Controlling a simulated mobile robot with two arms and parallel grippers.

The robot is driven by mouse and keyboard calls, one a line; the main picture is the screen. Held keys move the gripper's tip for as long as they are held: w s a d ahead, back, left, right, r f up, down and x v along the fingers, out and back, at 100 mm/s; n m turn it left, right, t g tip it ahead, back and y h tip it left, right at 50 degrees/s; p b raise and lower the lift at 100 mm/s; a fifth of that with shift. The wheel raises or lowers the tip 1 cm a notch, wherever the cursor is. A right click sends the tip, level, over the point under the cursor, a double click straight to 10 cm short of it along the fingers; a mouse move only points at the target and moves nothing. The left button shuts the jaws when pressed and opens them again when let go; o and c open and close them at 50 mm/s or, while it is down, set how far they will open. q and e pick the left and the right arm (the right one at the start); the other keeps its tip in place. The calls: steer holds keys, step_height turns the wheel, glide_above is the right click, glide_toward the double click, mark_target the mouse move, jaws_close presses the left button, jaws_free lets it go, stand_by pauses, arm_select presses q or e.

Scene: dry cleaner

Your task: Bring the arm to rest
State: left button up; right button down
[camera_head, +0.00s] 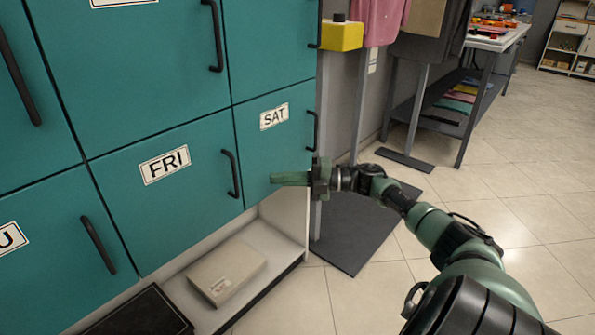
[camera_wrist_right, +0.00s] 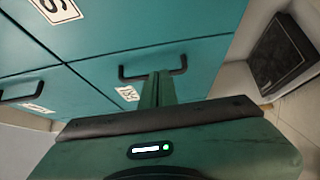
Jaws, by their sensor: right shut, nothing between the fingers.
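My right gripper (camera_head: 275,178) reaches in from the right in the head view. Its green fingers are shut with nothing between them and point left, in front of the teal SAT door (camera_head: 275,140). In the right wrist view the closed fingers (camera_wrist_right: 160,75) overlap a black door handle (camera_wrist_right: 130,76); I cannot tell whether they touch it. My right arm (camera_head: 440,230) stretches out over the floor from the lower right. My left gripper is not in view.
The FRI door (camera_head: 190,180) and its black handle (camera_head: 230,172) are left of the gripper. A pale box (camera_head: 227,270) lies on the low shelf below. A dark mat (camera_head: 355,235) is under the arm. Tiled floor (camera_head: 545,170) at right is open.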

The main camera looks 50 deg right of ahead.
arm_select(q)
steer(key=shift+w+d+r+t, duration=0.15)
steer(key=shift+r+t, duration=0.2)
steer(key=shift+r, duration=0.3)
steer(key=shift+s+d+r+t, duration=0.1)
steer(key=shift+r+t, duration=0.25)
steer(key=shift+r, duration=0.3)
arm_select(e)
steer(key=shift+s+d+r, duration=0.1)
steer(key=shift+s+d, duration=0.1)
steer(key=shift+d, duration=0.55)
steer(key=shift+s+d, duration=0.2)
steer(key=shift+d, duration=0.5)
steer(key=shift+s+d+r, duration=0.1)
steer(key=shift+s+d, duration=0.1)
steer(key=shift+d, duration=0.55)
